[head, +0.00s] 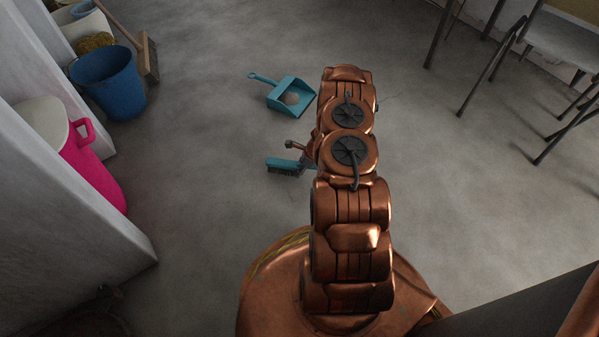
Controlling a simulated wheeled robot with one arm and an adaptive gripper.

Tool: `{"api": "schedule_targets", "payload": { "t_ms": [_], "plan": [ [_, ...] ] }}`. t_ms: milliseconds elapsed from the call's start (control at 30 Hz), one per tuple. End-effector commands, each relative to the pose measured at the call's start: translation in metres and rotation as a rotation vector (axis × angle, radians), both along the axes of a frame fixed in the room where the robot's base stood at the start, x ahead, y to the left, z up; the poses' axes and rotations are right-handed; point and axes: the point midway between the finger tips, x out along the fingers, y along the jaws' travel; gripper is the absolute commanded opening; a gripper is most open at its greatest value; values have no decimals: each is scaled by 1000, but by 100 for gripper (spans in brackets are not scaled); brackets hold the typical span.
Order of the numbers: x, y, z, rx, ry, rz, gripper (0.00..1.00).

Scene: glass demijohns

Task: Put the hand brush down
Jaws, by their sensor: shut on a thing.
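The hand brush (283,163) is teal with dark bristles on its underside. Its head points left, out from behind my copper arm, and the rest of it is hidden by the arm. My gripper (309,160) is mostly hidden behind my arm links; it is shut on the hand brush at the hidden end. The bristles face down over the grey floor, and I cannot tell whether they touch it. A teal dustpan (291,95) lies on the floor beyond the brush, with a small pale heap in it and its handle pointing up-left.
At the left, a white wall edge and a pink-and-white container (88,165) stand near a blue bucket (109,85). A broom (149,58) is behind the bucket. Chairs (560,45) with thin legs stand at the upper right. The floor left of the brush is clear.

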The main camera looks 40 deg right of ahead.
Motion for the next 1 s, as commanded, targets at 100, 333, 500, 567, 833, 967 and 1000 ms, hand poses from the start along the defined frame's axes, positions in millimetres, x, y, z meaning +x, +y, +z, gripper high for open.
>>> {"api": "schedule_targets", "payload": {
  "t_ms": [100,333,500,567,833,967,1000],
  "plan": [
    [-1,0,-16,1,1,-1,12],
    [0,0,-14,0,-2,1,12],
    [0,0,-17,0,-1,0,42],
    [0,0,-16,0,-1,0,48],
    [0,0,-16,0,-1,0,65],
    [0,0,-16,0,-1,0,65],
    [0,-1,-16,-1,-2,-1,65]
  ]
}}
